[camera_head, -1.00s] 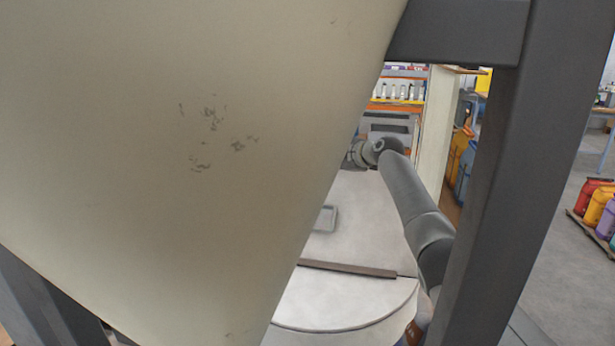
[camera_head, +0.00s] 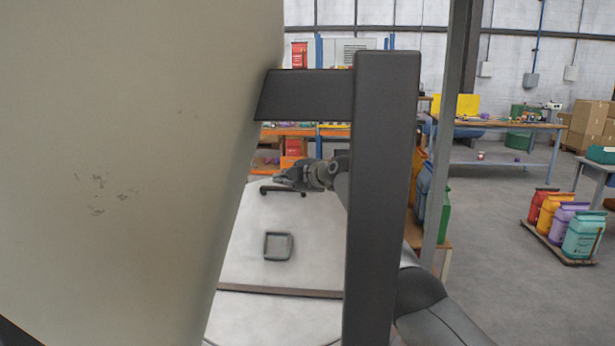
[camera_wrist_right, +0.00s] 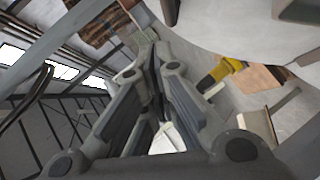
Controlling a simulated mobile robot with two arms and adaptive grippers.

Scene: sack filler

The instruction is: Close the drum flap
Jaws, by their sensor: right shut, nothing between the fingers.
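The drum's pale top (camera_head: 265,325) shows behind the large beige panel. A brown strip (camera_head: 285,291) crosses it. Beyond the strip is the pale flap (camera_head: 255,268) with a small grey square frame (camera_head: 278,246) on it. I cannot tell for sure whether the flap lies flat or stands tilted. My right gripper (camera_head: 284,177) is at the flap's far edge, close to a dark bar (camera_head: 283,191); I cannot tell if they touch. In the right wrist view its fingers (camera_wrist_right: 152,58) are shut and empty, with a pale curved edge at upper right. My left gripper is not in view.
The beige panel (camera_head: 120,150) fills the left and hides part of the drum. A dark frame post (camera_head: 382,200) and crossbar (camera_head: 310,96) stand in front of my right arm. Coloured containers (camera_head: 585,235) sit on a low pallet at right. The floor (camera_head: 505,270) between is clear.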

